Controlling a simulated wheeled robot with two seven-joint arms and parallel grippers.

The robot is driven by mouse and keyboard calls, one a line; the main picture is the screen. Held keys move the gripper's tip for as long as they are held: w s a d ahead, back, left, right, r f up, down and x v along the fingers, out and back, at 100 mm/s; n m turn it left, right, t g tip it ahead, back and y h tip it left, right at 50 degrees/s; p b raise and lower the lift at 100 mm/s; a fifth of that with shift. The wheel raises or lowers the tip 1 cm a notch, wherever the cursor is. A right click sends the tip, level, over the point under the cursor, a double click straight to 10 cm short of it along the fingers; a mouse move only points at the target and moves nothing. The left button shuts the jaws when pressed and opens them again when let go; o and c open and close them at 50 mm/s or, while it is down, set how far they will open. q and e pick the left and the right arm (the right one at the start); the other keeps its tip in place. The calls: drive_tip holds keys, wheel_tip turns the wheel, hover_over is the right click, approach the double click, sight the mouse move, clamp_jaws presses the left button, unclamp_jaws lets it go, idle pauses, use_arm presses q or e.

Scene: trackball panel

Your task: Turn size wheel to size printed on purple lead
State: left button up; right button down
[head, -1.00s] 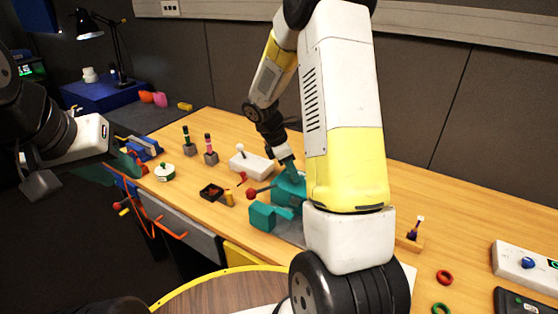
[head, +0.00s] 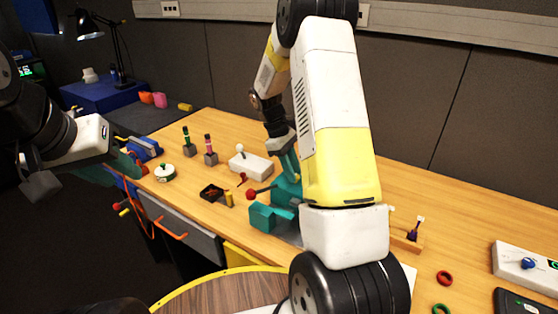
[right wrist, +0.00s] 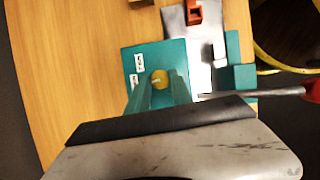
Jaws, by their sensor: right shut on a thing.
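A teal machine (head: 286,192) stands on the bench, partly hidden by my right arm. In the right wrist view its flat teal top (right wrist: 133,60) carries small white labels and a round yellow knob (right wrist: 160,79), likely the size wheel. My right gripper (head: 290,166) reaches down to it, and in the right wrist view its fingers (right wrist: 160,92) are shut on the knob. The labels are too small to read. A purple lead (head: 413,232) with a pale tip stands in a wooden block at the right. My left gripper (head: 122,172) is open and empty at the bench's left edge.
A red-ended lever (head: 252,195) sticks out from the machine. A black tray (head: 211,192), a white box with a joystick (head: 251,166) and two upright tools stand to its left. Red and green rings and a white panel (head: 526,268) lie at the right.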

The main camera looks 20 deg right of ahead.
drive_tip(key=shift+w+m+y, duration=0.1)
drive_tip(key=shift+m+y, duration=0.2)
drive_tip(key=shift+m, duration=0.5)
drive_tip(key=c, duration=1.1)
unclamp_jaws()
drive_tip(key=shift+c, duration=0.2)
drive_tip(key=v, duration=0.8)
drive_tip(key=shift+d+f, duration=0.1)
drive_tip(key=shift+f, duration=0.05)
